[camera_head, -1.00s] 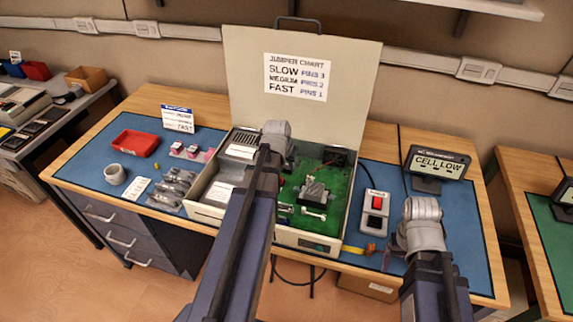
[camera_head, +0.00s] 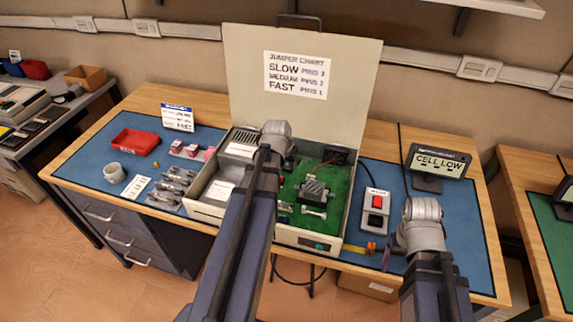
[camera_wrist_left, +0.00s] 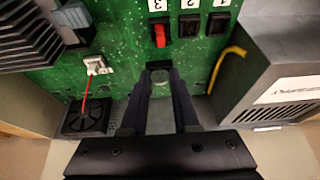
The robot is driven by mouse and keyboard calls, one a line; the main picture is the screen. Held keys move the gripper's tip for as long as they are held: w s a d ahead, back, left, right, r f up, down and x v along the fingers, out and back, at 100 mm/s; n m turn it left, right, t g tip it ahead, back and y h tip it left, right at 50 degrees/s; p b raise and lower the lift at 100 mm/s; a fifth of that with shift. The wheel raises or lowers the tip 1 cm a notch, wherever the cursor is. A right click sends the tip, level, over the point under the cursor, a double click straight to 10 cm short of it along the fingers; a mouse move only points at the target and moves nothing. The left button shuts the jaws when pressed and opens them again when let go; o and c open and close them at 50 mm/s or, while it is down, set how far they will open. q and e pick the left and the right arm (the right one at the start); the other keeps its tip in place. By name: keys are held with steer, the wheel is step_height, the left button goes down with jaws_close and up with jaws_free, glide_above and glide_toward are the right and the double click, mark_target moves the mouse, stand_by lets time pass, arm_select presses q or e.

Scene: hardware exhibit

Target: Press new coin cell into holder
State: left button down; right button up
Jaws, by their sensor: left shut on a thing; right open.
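My left gripper (camera_wrist_left: 160,92) reaches down into the open case over the green circuit board (camera_wrist_left: 120,50). Its fingers are nearly together on a small greyish thing, seemingly the coin cell, mostly hidden between them. Their tips are at a dark holder-like part (camera_wrist_left: 159,65) on the board; I cannot tell whether the cell is seated. In the head view my left wrist (camera_head: 277,132) hides the fingers. My right gripper (camera_head: 418,240) is over the blue mat at the right, its fingertips largely hidden; it is open.
Numbered black slots with a red jumper (camera_wrist_left: 160,36) lie just beyond the fingers. A fan (camera_wrist_left: 85,118) and a heatsink (camera_wrist_left: 30,35) are to the left. The raised lid (camera_head: 300,110) stands behind; a CELL LOW display (camera_head: 438,162) and red-switch box (camera_head: 375,212) are right.

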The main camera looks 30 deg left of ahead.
arm_select(q)
steer(key=c, duration=0.6)
jaws_free()
steer(key=shift+s, duration=0.1)
steer(key=shift+c, duration=0.2)
steer(key=shift+o, duration=0.3)
steer(key=shift+d, duration=0.15)
steer(key=c, duration=0.4)
steer(key=shift+o, duration=1.3)
steer(key=shift+r, duration=0.1)
arm_select(e)
steer(key=shift+r, duration=0.15)
arm_select(q)
steer(key=shift+r+p, duration=0.45)
steer(key=shift+p, duration=0.2)
arm_select(e)
steer(key=shift+r, duration=0.45)
